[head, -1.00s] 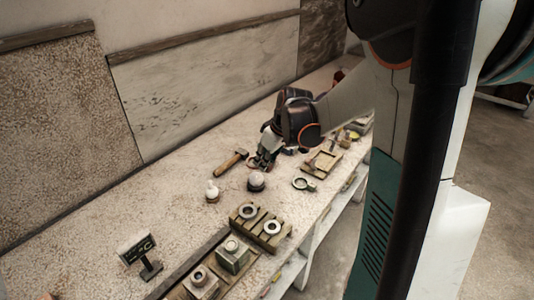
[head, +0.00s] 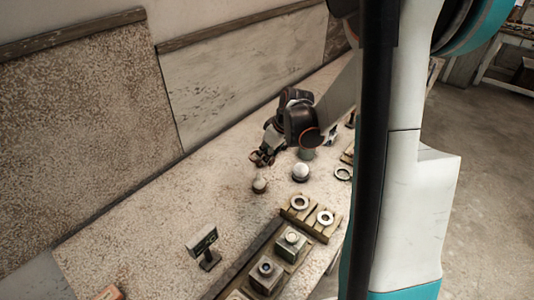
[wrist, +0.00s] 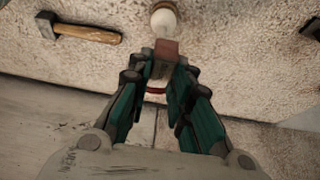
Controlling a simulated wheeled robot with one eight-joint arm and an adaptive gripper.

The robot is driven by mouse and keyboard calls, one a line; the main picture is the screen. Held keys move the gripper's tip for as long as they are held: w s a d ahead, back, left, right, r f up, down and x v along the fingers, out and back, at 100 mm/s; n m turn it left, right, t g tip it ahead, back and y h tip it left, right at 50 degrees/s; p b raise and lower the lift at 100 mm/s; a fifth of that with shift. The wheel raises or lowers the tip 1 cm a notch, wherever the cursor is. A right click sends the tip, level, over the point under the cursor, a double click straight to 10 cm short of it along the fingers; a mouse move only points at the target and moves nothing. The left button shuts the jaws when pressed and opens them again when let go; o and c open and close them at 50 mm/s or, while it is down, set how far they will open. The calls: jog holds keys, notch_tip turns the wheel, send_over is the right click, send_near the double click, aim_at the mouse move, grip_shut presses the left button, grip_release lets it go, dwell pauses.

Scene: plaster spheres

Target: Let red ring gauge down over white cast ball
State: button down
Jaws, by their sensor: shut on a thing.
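My gripper (head: 261,159) is low over the bench in the head view, behind a small pale ball on a stand (head: 259,185). In the wrist view my gripper (wrist: 163,68) is shut on a red piece, which I take to be the red ring gauge (wrist: 166,48). A thin red arc shows lower between the fingers; the ring's opening cannot be made out. A white ball (wrist: 165,19) is just beyond the red piece in the wrist view, with no ring visible around it. A second, larger white ball (head: 301,171) sits on a dark base to the right.
A hammer (wrist: 80,30) lies at upper left in the wrist view. A wooden rack (head: 313,216) holds two pale rings. Blocks (head: 291,240) stand in front of it, and a small sign (head: 204,247) is at front left. The bench left of the pale ball is clear.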

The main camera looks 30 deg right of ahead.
jog(key=b, duration=0.5)
send_over(264, 184)
jog(key=s, duration=0.2)
jog(key=shift+w+d+f, duration=0.1)
jog(key=shift+f, duration=1.3)
jog(key=shift+w+d+f, duration=0.1)
jog(key=shift+f, duration=1.3)
jog(key=shift+f, duration=0.15)
jog(key=shift+f+b, duration=1.95)
jog(key=shift+f, duration=0.15)
jog(key=shift+f+b, duration=1.15)
jog(key=shift+f, duration=0.15)
jog(key=shift+r, duration=0.2)
